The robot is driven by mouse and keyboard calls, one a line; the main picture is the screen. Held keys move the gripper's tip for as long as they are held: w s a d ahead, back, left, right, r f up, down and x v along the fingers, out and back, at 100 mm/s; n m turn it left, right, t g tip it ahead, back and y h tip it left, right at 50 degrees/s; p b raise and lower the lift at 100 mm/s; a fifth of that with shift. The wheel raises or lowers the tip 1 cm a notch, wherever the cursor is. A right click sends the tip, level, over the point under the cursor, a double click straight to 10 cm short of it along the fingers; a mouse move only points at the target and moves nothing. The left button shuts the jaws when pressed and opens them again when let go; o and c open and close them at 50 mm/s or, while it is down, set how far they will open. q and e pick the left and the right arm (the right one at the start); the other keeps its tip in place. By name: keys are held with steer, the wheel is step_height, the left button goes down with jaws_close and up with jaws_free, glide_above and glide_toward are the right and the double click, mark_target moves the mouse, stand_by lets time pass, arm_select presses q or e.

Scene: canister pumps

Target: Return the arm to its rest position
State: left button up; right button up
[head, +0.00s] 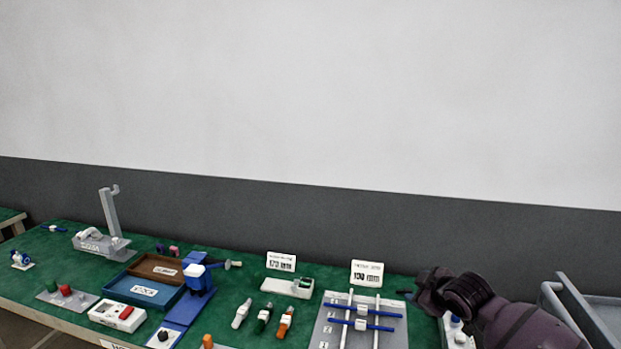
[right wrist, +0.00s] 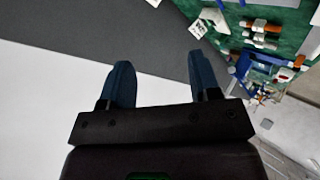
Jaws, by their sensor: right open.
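My right arm comes in from the lower right in the head view, over the right end of the green bench (head: 225,262). Its gripper (head: 412,296) is at the bench's back right, beside the grey rack; its fingers are hard to make out there. In the right wrist view the two blue-grey fingers of the gripper (right wrist: 165,82) stand wide apart with nothing between them. My left gripper is in neither view.
A grey rack board (head: 330,334) with blue rods lies just left of my right arm. A grey cart (head: 600,318) stands at the far right. Signs, a blue tray (head: 118,292) and a blue stand (head: 190,308) fill the bench. The space above it is clear.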

steer(key=s+a+f+m+t+y, duration=0.1)
steer(key=s+a+f+m+t, duration=0.1)
steer(key=s, duration=0.4)
steer(key=s+a+f+m+t, duration=0.2)
steer(key=s+f, duration=0.1)
steer(key=s, duration=0.2)
steer(key=s+d+f+m+g+h, duration=0.1)
steer(key=s+f, duration=0.5)
steer(key=s, duration=0.6)
steer(key=s+d+f+m+g+h, duration=0.1)
steer(key=s+d+f+m, duration=0.3)
steer(key=s, duration=0.9)
step_height(320, 180, down, 4)
steer(key=shift+d+r+m+g+h, duration=0.2)
steer(key=shift+d+m+g+h, duration=0.2)
steer(key=shift+h, duration=0.5)
steer(key=shift+a, duration=0.1)
